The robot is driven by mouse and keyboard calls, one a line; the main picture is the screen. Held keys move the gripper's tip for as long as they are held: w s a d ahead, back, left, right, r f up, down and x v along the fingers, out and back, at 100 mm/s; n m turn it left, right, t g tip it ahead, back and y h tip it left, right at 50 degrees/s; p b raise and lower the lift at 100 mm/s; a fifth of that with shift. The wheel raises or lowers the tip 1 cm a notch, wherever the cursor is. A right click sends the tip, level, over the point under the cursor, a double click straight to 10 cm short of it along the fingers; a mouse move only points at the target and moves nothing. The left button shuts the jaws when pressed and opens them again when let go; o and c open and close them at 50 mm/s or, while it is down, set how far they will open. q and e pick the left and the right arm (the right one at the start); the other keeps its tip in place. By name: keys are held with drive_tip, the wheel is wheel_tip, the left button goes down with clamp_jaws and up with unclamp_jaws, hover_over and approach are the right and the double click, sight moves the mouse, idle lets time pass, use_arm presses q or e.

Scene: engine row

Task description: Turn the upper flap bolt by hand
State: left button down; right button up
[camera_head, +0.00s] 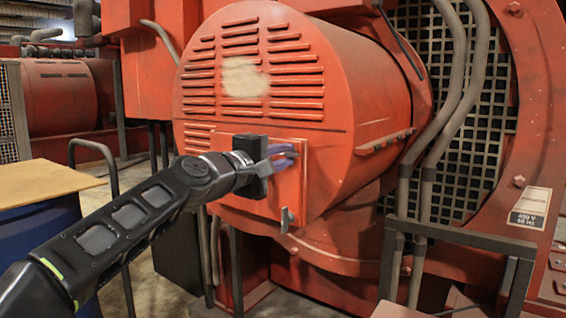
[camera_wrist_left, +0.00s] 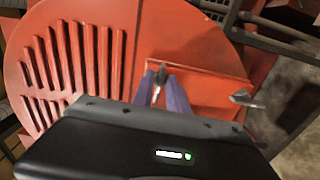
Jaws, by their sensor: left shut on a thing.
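The flap (camera_head: 258,203) is a small orange panel low on the front of the round orange housing; it also shows in the wrist view (camera_wrist_left: 205,80). My left gripper (camera_head: 288,155) reaches it from the left, with blue-violet fingers at the flap's upper right corner. In the wrist view my left gripper (camera_wrist_left: 168,92) is shut on the upper flap bolt (camera_wrist_left: 161,72), a thin metal piece between its fingertips. In the head view the fingers mostly hide that bolt. The lower flap bolt (camera_head: 286,219), a grey metal tab, hangs free below; it also shows in the wrist view (camera_wrist_left: 245,99). My right gripper is out of view.
Louvre slats (camera_head: 300,80) cover the housing front above the flap. A dark metal rail frame (camera_head: 460,236) and grey pipes (camera_head: 430,150) stand at the right. A blue drum with a wooden top (camera_head: 45,183) stands at the left.

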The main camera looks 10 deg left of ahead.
use_arm(q)
drive_tip(key=shift+w+a+f+m+b, duration=0.15)
drive_tip(key=shift+m+b, duration=1.05)
drive_tip(key=shift+m, duration=1.75)
drive_tip(key=shift+s+f+m+b, duration=0.15)
drive_tip(key=shift+m+b, duration=1)
drive_tip(key=shift+m, duration=1.85)
drive_tip(key=shift+w+a+f+m+b, duration=0.2)
drive_tip(key=shift+m+b, duration=1)
drive_tip(key=shift+m, duration=1.75)
drive_tip(key=shift+d, duration=0.1)
drive_tip(key=c, duration=1.6)
unclamp_jaws()
drive_tip(key=shift+s+r, duration=0.1)
drive_tip(key=shift+s, duration=0.1)
